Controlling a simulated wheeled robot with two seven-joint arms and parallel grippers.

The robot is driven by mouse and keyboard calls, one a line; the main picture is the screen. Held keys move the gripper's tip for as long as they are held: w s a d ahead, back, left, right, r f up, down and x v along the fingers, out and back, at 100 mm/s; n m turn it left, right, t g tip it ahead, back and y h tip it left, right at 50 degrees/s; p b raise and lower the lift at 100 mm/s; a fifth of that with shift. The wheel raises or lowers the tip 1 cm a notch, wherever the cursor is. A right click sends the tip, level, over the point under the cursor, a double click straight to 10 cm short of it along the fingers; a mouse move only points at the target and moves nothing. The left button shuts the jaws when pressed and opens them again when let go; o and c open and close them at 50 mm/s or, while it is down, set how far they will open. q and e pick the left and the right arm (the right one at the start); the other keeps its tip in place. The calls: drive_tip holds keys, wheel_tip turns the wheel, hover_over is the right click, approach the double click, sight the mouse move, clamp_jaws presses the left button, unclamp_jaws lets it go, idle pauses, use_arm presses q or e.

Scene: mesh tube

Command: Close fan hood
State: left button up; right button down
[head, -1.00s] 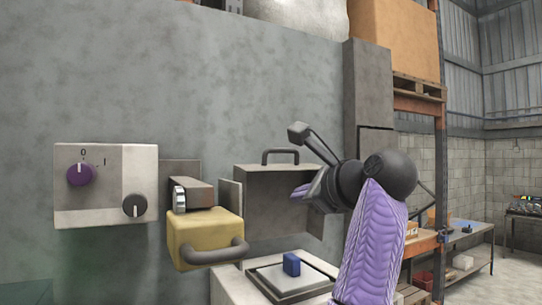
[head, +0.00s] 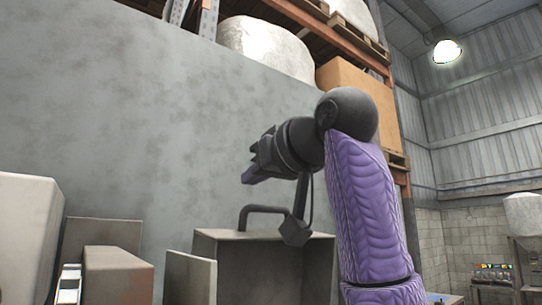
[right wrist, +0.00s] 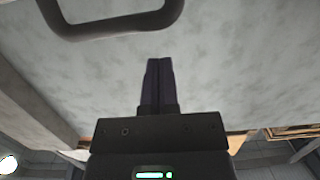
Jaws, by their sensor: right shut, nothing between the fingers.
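The grey box-shaped hood (head: 250,275) stands against the grey wall at the bottom middle of the head view. A dark bar handle (head: 262,209) rises from its top; the lower part of the hood is cut off by the frame. In the right wrist view the shut fingertips (right wrist: 158,63) are apart from a dark curved handle (right wrist: 110,25) at the top edge. My left gripper is not in view.
A brown block (head: 117,273) and a pale box (head: 25,235) stick out at the lower left. A thin grey plate (head: 190,278) stands just left of the hood. The wall (head: 140,120) above is bare. Shelving with a cardboard box (head: 355,85) is behind on the right.

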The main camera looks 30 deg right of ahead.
drive_tip(key=w, duration=0.1)
drive_tip(key=w+f, duration=0.1)
drive_tip(key=shift+w+a+f, duration=0.1)
drive_tip(key=shift+w, duration=0.3)
drive_tip(key=shift+s+f+b, duration=0.15)
drive_tip(key=shift+s+f, duration=0.25)
drive_tip(key=shift+s, duration=0.25)
drive_tip(key=shift+s+f+b, duration=0.15)
drive_tip(key=shift+s+f, duration=0.2)
drive_tip(key=shift+s, duration=0.25)
drive_tip(key=shift+s+f, duration=0.15)
drive_tip(key=shift+s, duration=0.15)
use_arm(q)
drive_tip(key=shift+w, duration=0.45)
use_arm(e)
drive_tip(key=shift+w+f, duration=0.1)
